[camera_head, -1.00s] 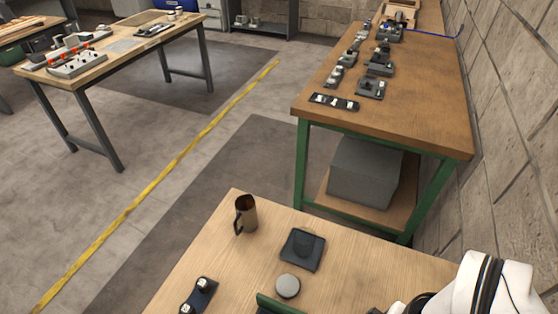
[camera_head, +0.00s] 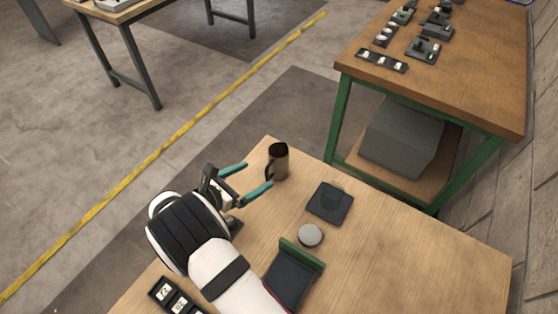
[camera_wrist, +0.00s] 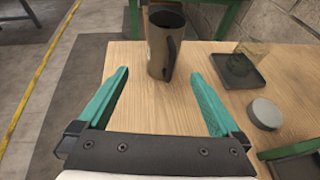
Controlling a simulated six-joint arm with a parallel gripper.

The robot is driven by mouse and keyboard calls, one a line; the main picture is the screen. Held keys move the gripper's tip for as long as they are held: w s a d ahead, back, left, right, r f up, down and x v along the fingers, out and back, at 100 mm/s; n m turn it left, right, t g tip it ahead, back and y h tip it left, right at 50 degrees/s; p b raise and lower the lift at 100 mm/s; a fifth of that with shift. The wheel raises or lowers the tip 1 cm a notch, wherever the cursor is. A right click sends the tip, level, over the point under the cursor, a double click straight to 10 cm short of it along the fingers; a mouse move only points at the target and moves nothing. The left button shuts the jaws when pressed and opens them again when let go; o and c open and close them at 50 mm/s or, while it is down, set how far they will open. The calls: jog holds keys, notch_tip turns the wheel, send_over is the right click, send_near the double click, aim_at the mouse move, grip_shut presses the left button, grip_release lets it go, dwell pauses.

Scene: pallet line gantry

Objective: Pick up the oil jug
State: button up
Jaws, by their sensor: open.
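The oil jug (camera_head: 279,160) is a dark brown, metallic, cup-like jug with a handle. It stands upright near the far corner of the light wooden table (camera_head: 400,240). My gripper (camera_head: 257,176) is open and empty, with its teal fingers pointing at the jug from the left. In the wrist view the jug (camera_wrist: 160,50) stands ahead, between the lines of the two fingers and just beyond their tips. Its handle is on the right there. No contact shows.
A dark square tray (camera_head: 329,203) with a see-through object on it, a round grey disc (camera_head: 310,235) and a green-edged dark stand (camera_head: 295,270) lie right of the jug. A black block with white labels (camera_head: 175,297) is near my arm. A green-legged bench (camera_head: 440,75) stands behind.

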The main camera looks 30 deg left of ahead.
aim_at(272, 168)
jog(key=x, duration=0.7)
jog(key=shift+w+d, duration=0.2)
jog(key=shift+d, duration=0.1)
jog(key=shift+r, duration=0.1)
grip_shut()
